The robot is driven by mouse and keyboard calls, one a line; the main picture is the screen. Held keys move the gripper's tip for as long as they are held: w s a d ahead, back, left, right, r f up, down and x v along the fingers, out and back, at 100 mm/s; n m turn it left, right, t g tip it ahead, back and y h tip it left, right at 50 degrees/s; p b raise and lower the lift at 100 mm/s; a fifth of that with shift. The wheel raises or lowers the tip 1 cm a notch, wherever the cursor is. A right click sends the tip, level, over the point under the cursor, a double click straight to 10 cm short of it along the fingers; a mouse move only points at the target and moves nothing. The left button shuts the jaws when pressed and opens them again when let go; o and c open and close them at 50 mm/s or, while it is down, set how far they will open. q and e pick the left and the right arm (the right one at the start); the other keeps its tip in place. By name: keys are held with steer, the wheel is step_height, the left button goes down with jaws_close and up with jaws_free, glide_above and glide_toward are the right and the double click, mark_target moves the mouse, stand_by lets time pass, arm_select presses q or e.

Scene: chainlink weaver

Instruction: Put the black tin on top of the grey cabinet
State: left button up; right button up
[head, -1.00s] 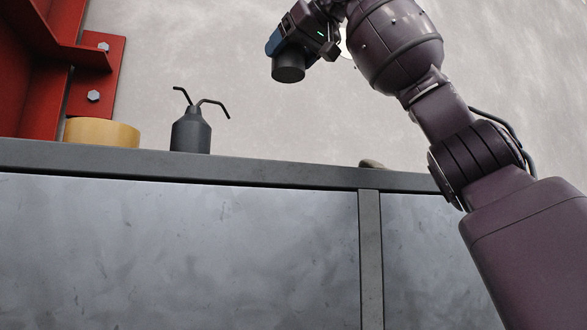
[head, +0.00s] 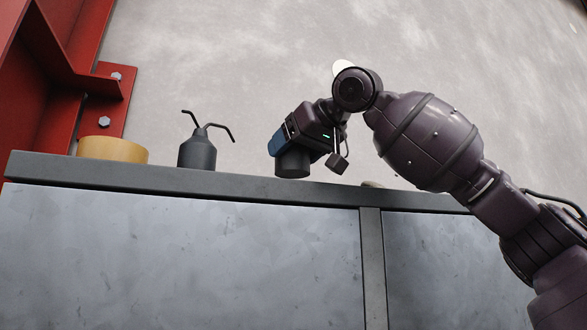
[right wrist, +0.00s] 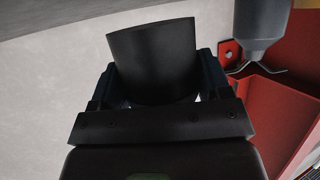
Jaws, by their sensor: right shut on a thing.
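The black tin (head: 293,165) is a short dark cylinder in the head view, held upright from the side by my right gripper (head: 281,146). Its bottom is level with the upper edge of the grey cabinet (head: 200,225); I cannot tell whether it touches the top. In the right wrist view the tin (right wrist: 152,58) sits between the two fingers of my right gripper (right wrist: 155,85), which are shut on it. The top surface of the cabinet is hidden by the low viewpoint. My left gripper is not in view.
A dark bottle (head: 197,151) with two bent black spouts stands on the cabinet left of the tin. It also shows in the right wrist view (right wrist: 262,30). A yellow roll (head: 112,148) stands farther left by a red steel column (head: 85,105). A small object (head: 371,184) lies right of the tin.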

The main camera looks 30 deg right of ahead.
mark_target(294, 174)
steer(key=shift+f, duration=1.55)
steer(key=shift+f, duration=0.15)
steer(key=o, duration=1)
steer(key=shift+s+d+r, duration=0.1)
steer(key=shift+s+r, duration=0.05)
steer(key=shift+r, duration=0.1)
steer(key=b+v, duration=0.1)
steer(key=v, duration=1)
steer(key=shift+s, duration=0.35)
